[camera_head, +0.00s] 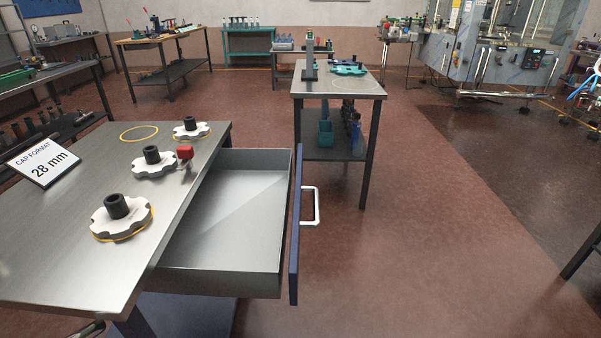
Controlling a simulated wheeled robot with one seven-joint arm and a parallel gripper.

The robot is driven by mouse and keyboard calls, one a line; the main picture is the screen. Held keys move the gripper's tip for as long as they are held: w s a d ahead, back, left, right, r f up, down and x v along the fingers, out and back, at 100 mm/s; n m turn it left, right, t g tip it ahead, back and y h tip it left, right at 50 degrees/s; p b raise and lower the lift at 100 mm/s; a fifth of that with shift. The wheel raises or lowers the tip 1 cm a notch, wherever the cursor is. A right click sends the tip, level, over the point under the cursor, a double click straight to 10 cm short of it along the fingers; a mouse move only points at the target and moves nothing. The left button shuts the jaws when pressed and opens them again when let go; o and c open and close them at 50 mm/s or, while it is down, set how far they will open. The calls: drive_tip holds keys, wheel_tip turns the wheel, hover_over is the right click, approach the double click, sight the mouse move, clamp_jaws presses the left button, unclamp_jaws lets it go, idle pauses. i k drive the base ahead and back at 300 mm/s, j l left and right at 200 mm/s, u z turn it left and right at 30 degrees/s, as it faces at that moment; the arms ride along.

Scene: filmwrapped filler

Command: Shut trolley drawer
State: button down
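The trolley (60,250) with a steel top stands at the left. Its drawer (225,225) is pulled far out toward the right and looks empty inside. The drawer has a dark blue front panel (295,235) with a white bar handle (311,206) on its outer side. Nothing touches the handle. My gripper is not in view.
White star-shaped parts with black knobs (116,207), a small red object (185,153) and a "28 mm" sign (44,162) are on the trolley top. A second table (340,89) stands behind the drawer. The floor (420,250) right of the handle is clear.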

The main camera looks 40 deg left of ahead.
sight(229, 240)
drive_tip(key=i+l+u, duration=0.15)
drive_tip(key=u, duration=0.35)
drive_tip(key=i+l+u, duration=0.25)
drive_tip(key=u, duration=0.25)
drive_tip(key=i+l+u, duration=0.25)
drive_tip(key=u, duration=0.25)
drive_tip(key=i+l+u, duration=0.1)
drive_tip(key=l+u, duration=0.4)
drive_tip(key=u, duration=0.2)
drive_tip(key=j+u, duration=0.1)
drive_tip(key=j, duration=0.45)
